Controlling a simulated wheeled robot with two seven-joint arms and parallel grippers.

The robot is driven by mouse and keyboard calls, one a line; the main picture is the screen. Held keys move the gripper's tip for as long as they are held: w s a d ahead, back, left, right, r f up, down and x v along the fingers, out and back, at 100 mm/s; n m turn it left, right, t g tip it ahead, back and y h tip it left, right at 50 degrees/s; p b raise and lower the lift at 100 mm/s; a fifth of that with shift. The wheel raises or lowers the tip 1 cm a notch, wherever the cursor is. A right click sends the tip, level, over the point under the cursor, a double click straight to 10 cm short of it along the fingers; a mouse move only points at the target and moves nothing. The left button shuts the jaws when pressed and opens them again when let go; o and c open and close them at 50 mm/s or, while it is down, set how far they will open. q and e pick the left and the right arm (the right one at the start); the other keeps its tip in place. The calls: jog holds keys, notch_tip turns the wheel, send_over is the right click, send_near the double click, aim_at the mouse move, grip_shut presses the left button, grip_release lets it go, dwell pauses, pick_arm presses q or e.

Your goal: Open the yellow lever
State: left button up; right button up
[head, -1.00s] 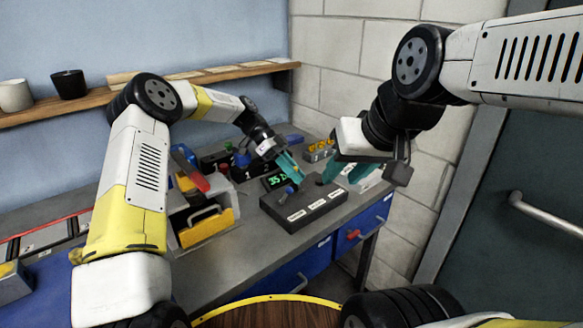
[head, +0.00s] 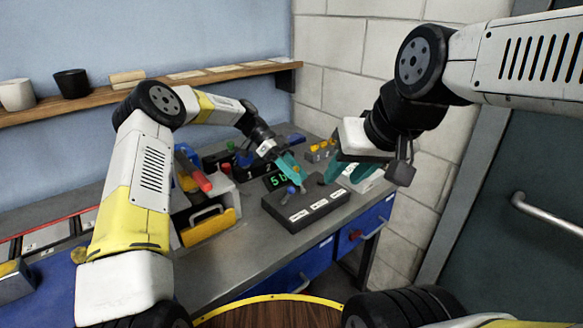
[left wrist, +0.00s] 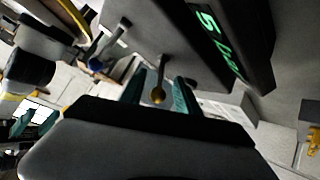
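My right gripper (head: 347,172) is open and empty, right of the box.
A green-lit display (head: 278,181) is behind the box. A holder with a yellow front (head: 208,228) and a red-handled tool (head: 196,178) stand to the left. Small yellow items (head: 321,150) lie at the back, near the block wall. The bench front right of the holder is clear.

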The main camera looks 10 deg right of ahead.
pick_arm(q)
jog(key=v, duration=0.7)
jog(key=shift+w+a+r, duration=0.2)
jog(key=shift+a+r, duration=0.05)
